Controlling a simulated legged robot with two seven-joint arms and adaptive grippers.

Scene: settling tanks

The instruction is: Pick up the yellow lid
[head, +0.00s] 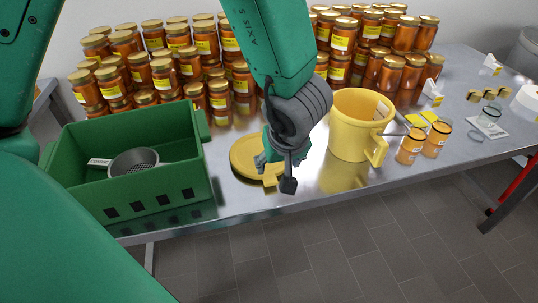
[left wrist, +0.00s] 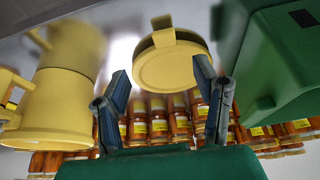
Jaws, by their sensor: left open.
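The yellow lid (head: 245,156) lies flat on the steel table, between the green crate and the yellow bucket, with its tab towards the front edge. My left gripper (head: 275,172) is over the lid's right side in the head view and hides part of it. In the left wrist view the lid (left wrist: 170,68) shows beyond and between the spread fingers of the left gripper (left wrist: 163,74). That gripper is open and empty. I cannot tell whether a fingertip touches the lid. My right gripper is not in view.
The green crate (head: 150,186) with a strainer (head: 134,162) inside stands left. The yellow bucket (head: 352,125) stands right, near two small jars (head: 411,146). Many honey jars (head: 205,40) are stacked behind. The table's front edge is close to the lid.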

